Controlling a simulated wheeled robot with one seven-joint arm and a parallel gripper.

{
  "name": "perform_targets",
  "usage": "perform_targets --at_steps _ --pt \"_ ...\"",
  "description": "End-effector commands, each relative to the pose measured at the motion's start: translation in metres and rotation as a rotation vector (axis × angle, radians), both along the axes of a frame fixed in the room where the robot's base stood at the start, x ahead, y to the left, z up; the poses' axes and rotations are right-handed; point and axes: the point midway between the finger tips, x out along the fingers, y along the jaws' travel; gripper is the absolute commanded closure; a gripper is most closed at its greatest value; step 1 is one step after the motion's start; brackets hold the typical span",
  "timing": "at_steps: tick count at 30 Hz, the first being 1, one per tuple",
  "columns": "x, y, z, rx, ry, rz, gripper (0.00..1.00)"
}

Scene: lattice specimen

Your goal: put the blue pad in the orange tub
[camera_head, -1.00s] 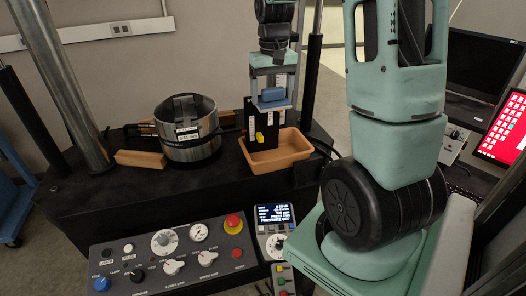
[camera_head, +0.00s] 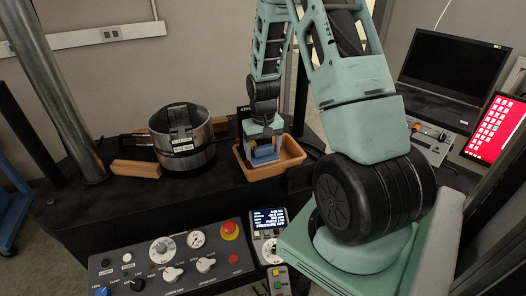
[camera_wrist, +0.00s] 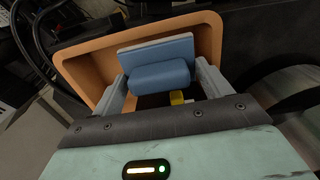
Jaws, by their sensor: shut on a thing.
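The blue pad (camera_head: 264,154) is held between the fingers of my gripper (camera_head: 264,148), low over or inside the orange tub (camera_head: 262,173). In the wrist view the blue pad (camera_wrist: 160,76) sits between the two grey fingertips of my gripper (camera_wrist: 165,85), with the tub's wall (camera_wrist: 90,62) around it. I cannot tell whether the pad touches the tub's floor. A small yellow thing (camera_wrist: 177,97) shows below the pad in the wrist view.
A metal pot-like vessel (camera_head: 196,153) with labels and a wooden block (camera_head: 136,168) stand left of the tub on the black table. A control panel (camera_head: 170,262) with knobs and a red button lies in front. Cables (camera_wrist: 35,45) run beside the tub.

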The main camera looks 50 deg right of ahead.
Motion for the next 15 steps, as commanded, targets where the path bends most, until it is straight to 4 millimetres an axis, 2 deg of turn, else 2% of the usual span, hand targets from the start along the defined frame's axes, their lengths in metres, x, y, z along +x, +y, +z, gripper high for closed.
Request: perform_targets --at_steps 3,6,15 --pt "0.0 0.0 -0.014 0.001 0.002 0.001 0.41" --pt "0.0 0.0 -0.019 0.0 0.001 0.001 0.41" --pt "0.0 0.0 -0.021 0.0 -0.001 0.0 0.41"
